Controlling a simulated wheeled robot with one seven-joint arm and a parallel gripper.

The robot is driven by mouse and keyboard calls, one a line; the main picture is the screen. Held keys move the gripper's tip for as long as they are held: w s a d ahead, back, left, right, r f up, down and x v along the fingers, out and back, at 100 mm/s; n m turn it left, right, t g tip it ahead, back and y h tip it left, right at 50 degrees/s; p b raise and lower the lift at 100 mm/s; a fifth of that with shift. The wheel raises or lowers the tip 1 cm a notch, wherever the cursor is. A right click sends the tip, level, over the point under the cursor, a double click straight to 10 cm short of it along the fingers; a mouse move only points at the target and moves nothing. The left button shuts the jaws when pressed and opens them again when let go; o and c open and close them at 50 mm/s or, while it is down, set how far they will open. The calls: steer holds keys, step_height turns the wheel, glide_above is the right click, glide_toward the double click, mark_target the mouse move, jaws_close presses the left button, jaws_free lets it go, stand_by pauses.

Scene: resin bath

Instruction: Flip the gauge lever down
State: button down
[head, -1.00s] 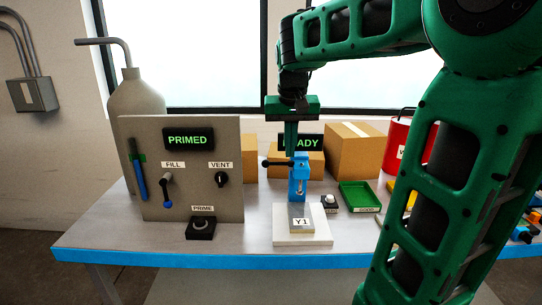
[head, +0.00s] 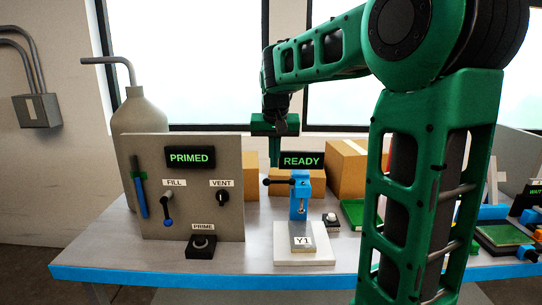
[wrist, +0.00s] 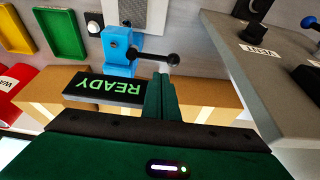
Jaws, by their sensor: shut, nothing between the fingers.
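The blue gauge stand (head: 299,194) is upright on a pale base plate with a block labelled Y1 (head: 303,240). Its black lever (head: 280,182) sticks out roughly level to the left and ends in a round knob. In the wrist view the stand (wrist: 118,52) and the lever (wrist: 150,56) with its dark knob show just beyond my fingertips. My gripper (head: 274,163) points down, shut and empty, just above the knob end of the lever. In the wrist view my closed fingers (wrist: 161,80) come close to the knob; whether they touch it I cannot tell.
A grey panel (head: 190,220) with FILL lever, VENT knob and PRIMED display stands left of the stand. A READY display (head: 301,160) is behind it, near cardboard boxes (head: 347,167). A white button (head: 331,218) and green tray (head: 351,211) are to its right.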

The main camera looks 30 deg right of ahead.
mark_target(278, 182)
steer(key=x, duration=0.5)
steer(key=shift+d+f, duration=0.1)
steer(key=shift+f, duration=0.25)
